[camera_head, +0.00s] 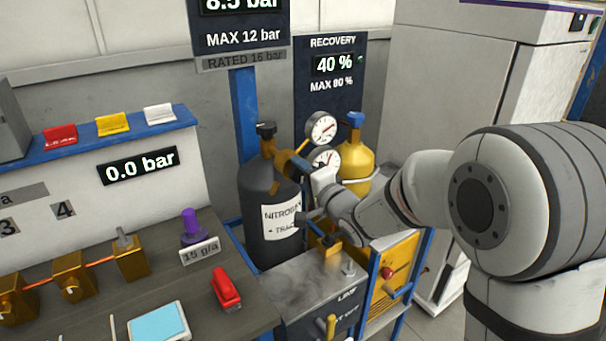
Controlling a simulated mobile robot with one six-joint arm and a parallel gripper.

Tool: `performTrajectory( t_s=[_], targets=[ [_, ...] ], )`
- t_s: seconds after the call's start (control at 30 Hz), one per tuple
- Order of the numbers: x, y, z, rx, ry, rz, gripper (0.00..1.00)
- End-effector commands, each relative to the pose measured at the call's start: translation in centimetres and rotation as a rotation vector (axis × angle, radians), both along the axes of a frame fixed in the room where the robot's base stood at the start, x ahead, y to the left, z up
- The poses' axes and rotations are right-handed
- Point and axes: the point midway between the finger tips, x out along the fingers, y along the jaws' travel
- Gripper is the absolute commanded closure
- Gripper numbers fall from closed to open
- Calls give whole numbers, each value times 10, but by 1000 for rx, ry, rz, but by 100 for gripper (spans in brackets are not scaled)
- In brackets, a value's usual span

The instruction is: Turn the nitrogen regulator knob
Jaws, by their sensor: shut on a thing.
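The nitrogen cylinder (262,205) is dark grey with a black valve cap and a white label, standing upright at the middle of the view. Its brass regulator (280,154) sits at the cylinder's upper right, with two round white gauges, an upper one (321,128) and a lower one (326,158). My gripper (300,168) reaches in from the right and is shut at the regulator. The knob is mostly hidden by the gripper, so its angle cannot be told. The lower gauge is partly covered.
A yellow cylinder (356,163) with a blue top stands close behind my gripper. A metal-topped unit (315,278) is below it. A workbench (205,290) with brass valves and a red item is at left. A display reads 0.0 bar (141,166).

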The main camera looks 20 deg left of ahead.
Motion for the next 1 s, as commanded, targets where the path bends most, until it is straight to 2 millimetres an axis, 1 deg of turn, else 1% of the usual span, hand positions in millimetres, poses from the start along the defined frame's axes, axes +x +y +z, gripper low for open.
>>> performTrajectory(
  t_s=[0.1, 0.13, 0.4, 0.6, 0.7, 0.77, 1.0],
  targets=[
    [0, 1, 0, 0, -1, 1, 77],
    [0, 1, 0, 0, -1, 1, 54],
    [0, 0, 0, -1, -1, 1, 33],
    [0, 0, 0, -1, -1, 0, 33],
    [-3, -4, 0, 0, -2, -1, 33],
    [-8, -9, 0, -1, -1, -1, 33],
    [-35, -41, 0, 0, -2, -2, 33]
  ],
)
